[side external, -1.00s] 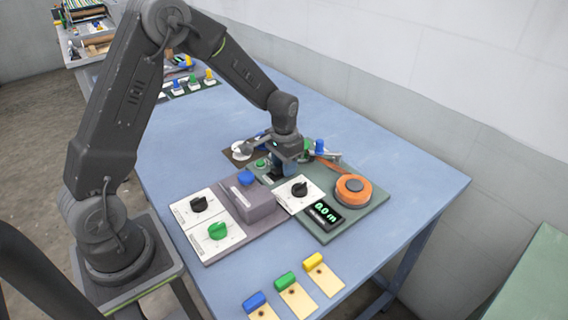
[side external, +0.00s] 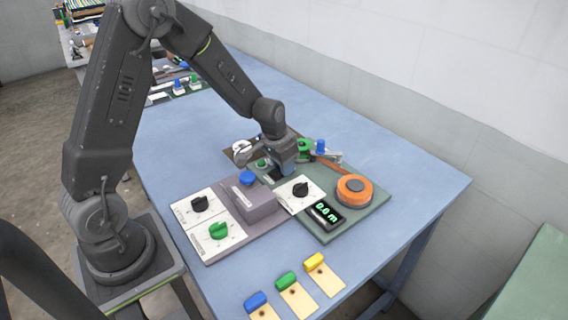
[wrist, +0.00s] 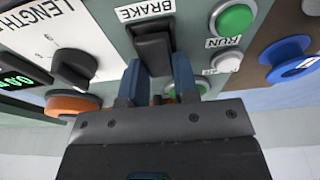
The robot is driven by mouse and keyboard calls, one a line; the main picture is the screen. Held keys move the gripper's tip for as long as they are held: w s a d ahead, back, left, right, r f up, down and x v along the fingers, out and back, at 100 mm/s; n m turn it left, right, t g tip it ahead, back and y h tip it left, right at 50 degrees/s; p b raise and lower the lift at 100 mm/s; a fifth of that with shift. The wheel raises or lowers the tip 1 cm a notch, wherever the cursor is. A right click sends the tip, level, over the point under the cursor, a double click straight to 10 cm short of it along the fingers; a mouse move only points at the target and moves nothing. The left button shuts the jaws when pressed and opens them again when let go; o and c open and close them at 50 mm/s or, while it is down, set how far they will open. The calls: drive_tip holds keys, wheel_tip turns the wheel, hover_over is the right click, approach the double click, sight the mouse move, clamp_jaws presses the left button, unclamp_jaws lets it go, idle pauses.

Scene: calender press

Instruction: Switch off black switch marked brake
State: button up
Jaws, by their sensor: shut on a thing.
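The black brake switch (wrist: 152,47) shows in the wrist view on the green panel, under a white label reading BRAKE (wrist: 146,10). My gripper (wrist: 156,72) has its two blue-grey fingers at the near end of this switch, one on each side, shut on it. In the side external view my gripper (side external: 281,168) is down at the green panel (side external: 334,226), and the switch is hidden behind it there.
Close by in the wrist view are a green RUN button (wrist: 234,18), a white button (wrist: 228,62) and a black LENGTH knob (wrist: 74,68). An orange reel (side external: 354,190) and a lit display (side external: 325,214) stand right of my gripper.

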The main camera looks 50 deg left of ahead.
sight(275, 172)
drive_tip(key=o, duration=0.9)
drive_tip(key=shift+r, duration=0.1)
drive_tip(key=v, duration=1.3)
drive_tip(key=shift+r, duration=0.35)
